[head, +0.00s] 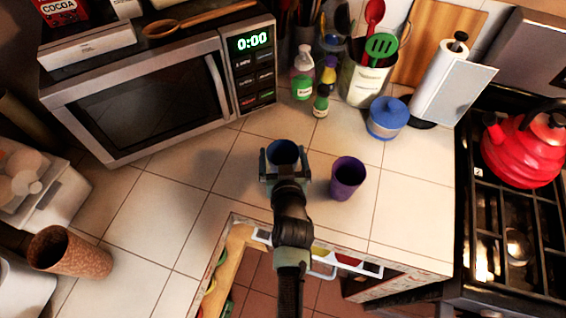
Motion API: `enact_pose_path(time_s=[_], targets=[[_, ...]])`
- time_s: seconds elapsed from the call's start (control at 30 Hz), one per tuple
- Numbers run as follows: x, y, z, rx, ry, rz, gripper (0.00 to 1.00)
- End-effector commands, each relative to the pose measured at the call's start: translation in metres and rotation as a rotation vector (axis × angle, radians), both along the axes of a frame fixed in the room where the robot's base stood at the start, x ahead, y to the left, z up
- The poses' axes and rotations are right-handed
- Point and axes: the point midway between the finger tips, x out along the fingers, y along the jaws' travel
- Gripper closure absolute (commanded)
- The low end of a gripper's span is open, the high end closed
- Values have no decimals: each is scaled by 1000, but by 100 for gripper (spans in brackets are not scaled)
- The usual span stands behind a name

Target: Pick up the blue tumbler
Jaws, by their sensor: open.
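The blue tumbler (284,149) stands on the tiled counter in the head view, in front of the microwave's right end. Its dark blue rim and inside show, and its lower part is hidden by my gripper. My gripper (284,164) is open, with one finger at each side of the tumbler in this view. I cannot tell whether the fingers touch it. A purple tumbler (347,178) stands apart, just to the right of my gripper.
Behind are the microwave (150,95), a green soap bottle (302,75), a utensil crock (364,80) and a blue-lidded jar (387,118). A red kettle (523,150) sits on the stove at right. The counter between is clear.

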Motion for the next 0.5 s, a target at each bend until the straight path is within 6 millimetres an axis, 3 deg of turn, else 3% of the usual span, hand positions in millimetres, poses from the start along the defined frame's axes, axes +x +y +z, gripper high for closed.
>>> enact_pose_path(time_s=[0.13,0.43,0.5], targets=[[13,1,-5,0,0,1,0],[16,1,-6,0,0,0,0],[16,1,-6,0,0,0,9]])
